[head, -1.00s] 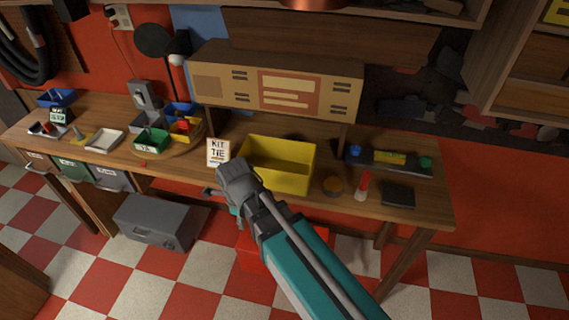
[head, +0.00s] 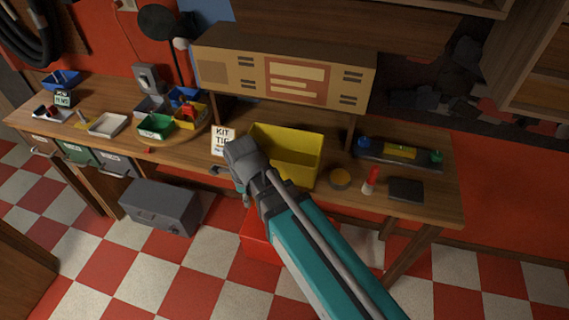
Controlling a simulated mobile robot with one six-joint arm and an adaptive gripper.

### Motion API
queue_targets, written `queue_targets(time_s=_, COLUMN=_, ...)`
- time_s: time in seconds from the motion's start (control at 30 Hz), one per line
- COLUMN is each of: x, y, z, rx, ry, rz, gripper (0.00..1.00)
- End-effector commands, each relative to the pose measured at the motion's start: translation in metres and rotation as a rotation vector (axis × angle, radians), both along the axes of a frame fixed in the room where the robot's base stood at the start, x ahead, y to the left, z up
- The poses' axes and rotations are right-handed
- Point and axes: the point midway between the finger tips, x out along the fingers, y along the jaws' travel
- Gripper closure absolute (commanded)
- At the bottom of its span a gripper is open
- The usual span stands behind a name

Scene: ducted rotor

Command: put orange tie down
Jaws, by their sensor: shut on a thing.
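My gripper (head: 222,171) is at the front edge of the workbench, just below a white card marked KIT TIE (head: 223,141) and left of a yellow bin (head: 300,158). My wrist hides most of the fingers. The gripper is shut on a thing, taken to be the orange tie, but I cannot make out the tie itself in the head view.
Small coloured bins, including a green one (head: 155,126), stand left. A shelf box (head: 280,72) overhangs the back.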

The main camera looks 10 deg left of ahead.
Motion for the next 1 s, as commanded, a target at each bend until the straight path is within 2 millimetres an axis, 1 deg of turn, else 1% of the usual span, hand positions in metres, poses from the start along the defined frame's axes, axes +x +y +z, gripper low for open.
queue_targets(time_s=0.17, x=0.019, y=0.010, z=0.013, rx=0.000, ry=0.000, rz=-0.006, gripper=0.97)
queue_targets(time_s=0.5, x=0.086, y=0.041, z=0.052, rx=-0.001, ry=0.000, rz=-0.028, gripper=0.97)
queue_targets(time_s=0.6, x=0.099, y=0.046, z=0.059, rx=-0.001, ry=0.000, rz=-0.033, gripper=0.97)
queue_targets(time_s=0.73, x=0.107, y=0.048, z=0.061, rx=-0.001, ry=0.000, rz=-0.036, gripper=0.97)
queue_targets(time_s=1.0, x=0.107, y=0.047, z=0.060, rx=-0.001, ry=0.000, rz=-0.037, gripper=0.97)
